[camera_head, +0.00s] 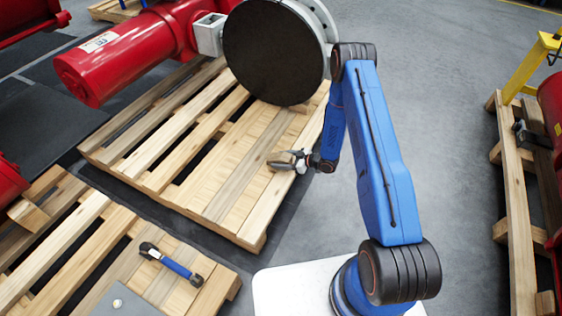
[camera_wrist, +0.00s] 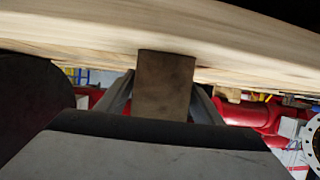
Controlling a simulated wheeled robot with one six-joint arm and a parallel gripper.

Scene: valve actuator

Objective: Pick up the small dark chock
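The small dark chock (camera_wrist: 163,88) is a plain brown block standing between my two fingers in the wrist view. A grey finger lies close against each side of it. In the head view the chock (camera_head: 279,161) is a small brown patch at the tip of my gripper (camera_head: 293,160), over the right part of the middle pallet (camera_head: 215,204). My gripper looks shut on it. The far end of the chock overlaps a pale plank (camera_wrist: 90,38) in the wrist view. I cannot tell whether the chock touches the wood or is just clear of it.
A red actuator (camera_head: 130,55) with a large dark disc (camera_head: 274,52) lies on the middle pallet, close above my gripper. A blue-handled tool (camera_head: 172,262) rests on the near-left pallet. Another pallet (camera_head: 515,205) stands at right. Grey floor between is clear.

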